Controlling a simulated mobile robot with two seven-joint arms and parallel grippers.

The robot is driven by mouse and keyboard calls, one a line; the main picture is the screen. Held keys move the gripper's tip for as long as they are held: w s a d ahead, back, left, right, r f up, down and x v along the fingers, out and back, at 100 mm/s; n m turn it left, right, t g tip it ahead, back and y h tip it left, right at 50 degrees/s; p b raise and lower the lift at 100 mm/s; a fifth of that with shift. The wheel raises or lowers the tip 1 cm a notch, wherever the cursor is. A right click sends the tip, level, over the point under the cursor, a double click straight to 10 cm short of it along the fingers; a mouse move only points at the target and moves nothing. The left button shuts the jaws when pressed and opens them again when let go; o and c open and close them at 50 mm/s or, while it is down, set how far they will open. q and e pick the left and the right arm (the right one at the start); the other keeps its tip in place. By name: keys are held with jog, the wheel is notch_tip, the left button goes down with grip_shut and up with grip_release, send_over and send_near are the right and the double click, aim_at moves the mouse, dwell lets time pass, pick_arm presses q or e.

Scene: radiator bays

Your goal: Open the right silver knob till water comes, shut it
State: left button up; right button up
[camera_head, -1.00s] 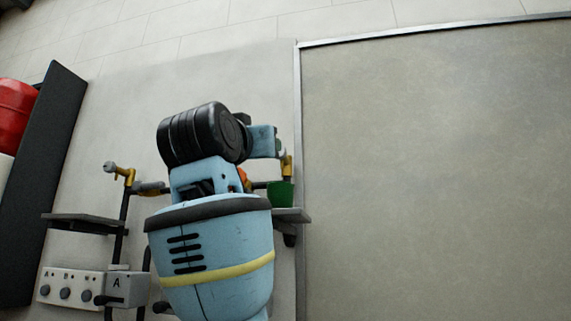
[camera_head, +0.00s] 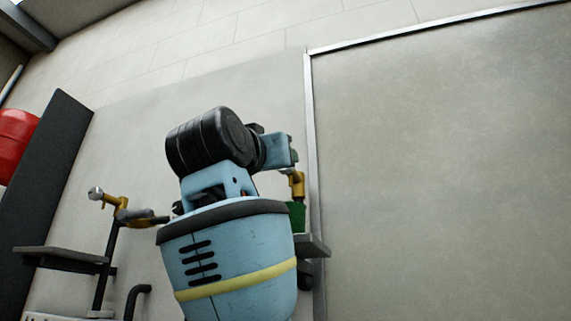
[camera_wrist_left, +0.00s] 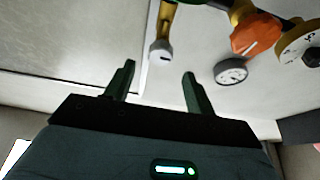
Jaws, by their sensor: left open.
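In the left wrist view a silver knob (camera_wrist_left: 160,52) on a brass fitting lies beyond my left gripper (camera_wrist_left: 158,84), a little above the gap between its fingers. The fingers are open and empty, apart from the knob. In the head view my left arm covers the middle. The right brass fitting (camera_head: 298,184) shows just right of the hand, above a green container (camera_head: 298,216); its silver knob is hidden or too small to tell there. Another silver knob (camera_head: 95,193) sits on the left brass fitting (camera_head: 113,203). No water is visible. My right gripper is out of view.
An orange handle (camera_wrist_left: 255,34), a dark-rimmed gauge (camera_wrist_left: 231,70) and a brass-coloured dial (camera_wrist_left: 298,44) are close on the right in the wrist view. In the head view, shelves stand at left (camera_head: 60,258) and right (camera_head: 312,246). A framed panel (camera_head: 440,170) fills the right side.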

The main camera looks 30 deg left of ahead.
aim_at(285, 173)
pick_arm(q)
jog(key=x, duration=0.5)
jog(key=shift+w+a, duration=0.2)
jog(key=shift+w, duration=0.2)
jog(key=shift+x, duration=1)
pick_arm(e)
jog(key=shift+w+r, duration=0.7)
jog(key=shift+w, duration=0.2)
pick_arm(q)
jog(key=c, duration=0.9)
